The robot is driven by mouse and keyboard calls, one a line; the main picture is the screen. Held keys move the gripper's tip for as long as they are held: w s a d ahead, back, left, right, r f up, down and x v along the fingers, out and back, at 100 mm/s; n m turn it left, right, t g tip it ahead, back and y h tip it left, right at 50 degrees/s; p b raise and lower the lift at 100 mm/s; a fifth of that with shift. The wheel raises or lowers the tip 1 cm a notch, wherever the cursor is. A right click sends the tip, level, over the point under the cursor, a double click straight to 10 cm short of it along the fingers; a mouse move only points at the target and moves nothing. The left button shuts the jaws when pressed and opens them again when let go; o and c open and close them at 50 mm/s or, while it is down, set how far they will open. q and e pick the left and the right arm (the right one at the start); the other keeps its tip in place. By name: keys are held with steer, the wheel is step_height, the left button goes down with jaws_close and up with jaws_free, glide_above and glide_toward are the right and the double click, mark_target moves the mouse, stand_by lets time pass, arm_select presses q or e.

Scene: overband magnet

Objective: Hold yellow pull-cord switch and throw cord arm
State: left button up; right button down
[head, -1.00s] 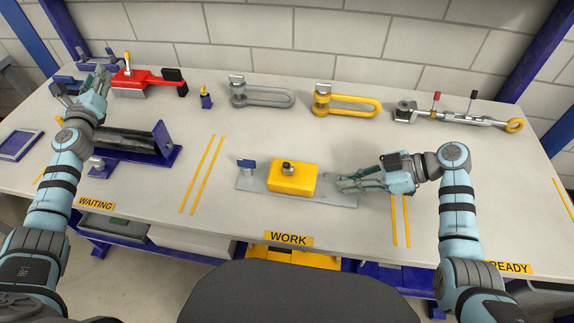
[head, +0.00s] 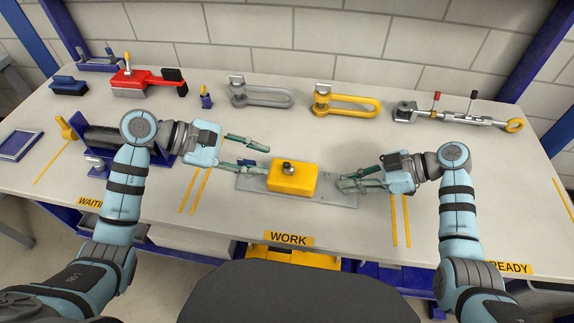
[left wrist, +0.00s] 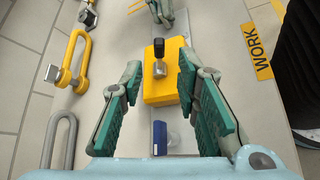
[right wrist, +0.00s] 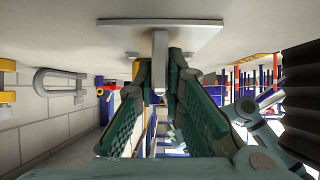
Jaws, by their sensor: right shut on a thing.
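The yellow pull-cord switch (head: 292,178) sits on a grey base plate (head: 325,194) in the WORK area. A dark-tipped metal post (left wrist: 159,60) stands on its top. A small blue piece (left wrist: 160,138) is at the plate's left end, perhaps the cord arm's end. My left gripper (head: 262,157) is open left of the switch; its fingers lie on either side of the blue piece without gripping it. My right gripper (head: 341,184) is shut at the plate's right end. In the right wrist view, a grey post (right wrist: 159,62) sits between its fingertips, which hide part of it.
A blue stand with a dark roller (head: 100,137) is behind my left arm. The bench front around the WORK label (head: 288,239) is clear.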

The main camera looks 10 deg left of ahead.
mark_target(287, 163)
arm_select(q)
steer(key=x, duration=0.8)
steer(key=shift+r, duration=0.1)
jaws_close()
stand_by(0.4)
steer(key=shift+w, duration=0.1)
